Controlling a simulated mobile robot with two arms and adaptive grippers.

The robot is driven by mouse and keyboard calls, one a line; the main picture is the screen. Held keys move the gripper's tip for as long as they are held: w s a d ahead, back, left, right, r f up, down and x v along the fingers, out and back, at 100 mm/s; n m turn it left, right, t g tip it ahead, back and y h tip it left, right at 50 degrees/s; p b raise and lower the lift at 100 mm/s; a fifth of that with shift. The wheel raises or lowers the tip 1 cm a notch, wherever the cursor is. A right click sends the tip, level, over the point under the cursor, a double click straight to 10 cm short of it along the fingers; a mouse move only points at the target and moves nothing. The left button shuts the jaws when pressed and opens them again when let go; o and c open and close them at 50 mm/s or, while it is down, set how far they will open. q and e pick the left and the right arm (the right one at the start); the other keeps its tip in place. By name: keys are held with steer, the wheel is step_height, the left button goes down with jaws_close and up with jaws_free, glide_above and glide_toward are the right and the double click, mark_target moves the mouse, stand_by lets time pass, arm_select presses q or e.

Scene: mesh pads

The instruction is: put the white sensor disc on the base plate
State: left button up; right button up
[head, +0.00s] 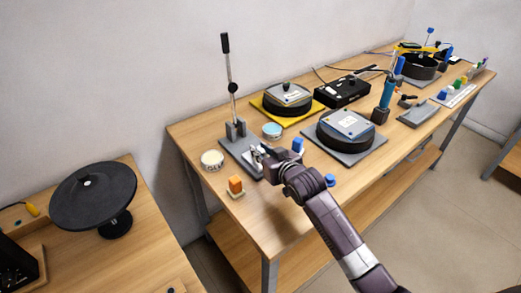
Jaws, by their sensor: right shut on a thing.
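My right gripper (259,155) is low over the grey base plate (230,147) of the upright lever stand on the long table. It is shut on a small pale thing at its fingertips, mostly hidden by the fingers. This may be the white sensor disc, but the thing is too small and covered to be sure. I cannot tell whether it touches the plate. A second grey plate (367,156) lies under a black round device with a light square top (346,123). My left gripper is not in view.
A tall black-handled lever (229,75) rises behind my gripper. A round cream tin (212,159), a light-blue tin (272,130) and an orange block (235,184) stand close by. A blue block (298,144) is just right. A black dish (93,194) stands on the left table.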

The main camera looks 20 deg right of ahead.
steer(key=o, duration=0.9)
steer(key=shift+o, duration=0.2)
steer(key=v, duration=1.2)
steer(key=shift+f, duration=0.15)
